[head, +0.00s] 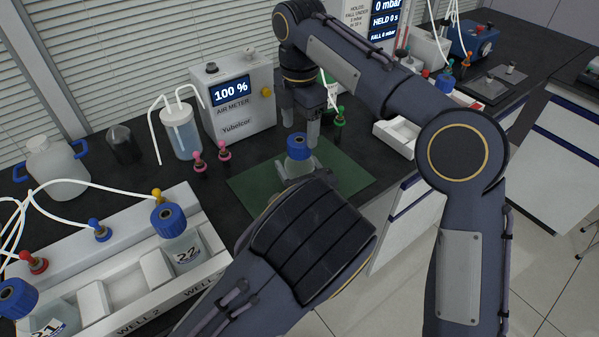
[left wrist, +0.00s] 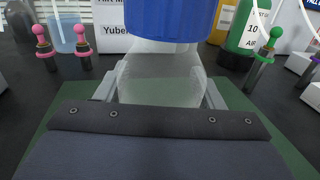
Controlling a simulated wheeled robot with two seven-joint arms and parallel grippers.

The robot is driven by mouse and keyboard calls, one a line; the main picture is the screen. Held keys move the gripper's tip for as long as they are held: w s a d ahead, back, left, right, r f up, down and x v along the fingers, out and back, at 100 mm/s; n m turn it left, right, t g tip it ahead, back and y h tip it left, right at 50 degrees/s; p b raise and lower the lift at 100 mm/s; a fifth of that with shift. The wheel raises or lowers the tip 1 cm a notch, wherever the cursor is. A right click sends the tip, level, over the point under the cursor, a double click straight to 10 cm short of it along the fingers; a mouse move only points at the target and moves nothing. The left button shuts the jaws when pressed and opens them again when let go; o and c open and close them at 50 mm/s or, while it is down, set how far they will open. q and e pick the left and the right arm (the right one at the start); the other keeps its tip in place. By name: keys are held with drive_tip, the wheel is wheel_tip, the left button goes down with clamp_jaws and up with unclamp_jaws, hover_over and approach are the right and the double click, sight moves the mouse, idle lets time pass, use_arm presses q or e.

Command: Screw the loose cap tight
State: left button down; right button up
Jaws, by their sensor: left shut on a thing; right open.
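The bottle with the blue cap (head: 299,146) stands upright on the green mat (head: 345,170). In the left wrist view its clear body (left wrist: 160,78) and blue cap (left wrist: 172,18) are close up. My left gripper (left wrist: 162,90) is shut around the bottle body, a finger on each side. In the head view my left arm hides most of that grip. My right gripper (head: 300,125) points down just above the cap, its fingers apart. Whether the fingers flank the cap's top edge or stop above it is hard to tell. The cap's thread is not visible.
The air meter (head: 238,100) reads 100 % behind the mat. The well rack (head: 150,270) with capped bottles (head: 180,245) is at left.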

sight(300, 142)
drive_tip(key=shift+f, duration=2.25)
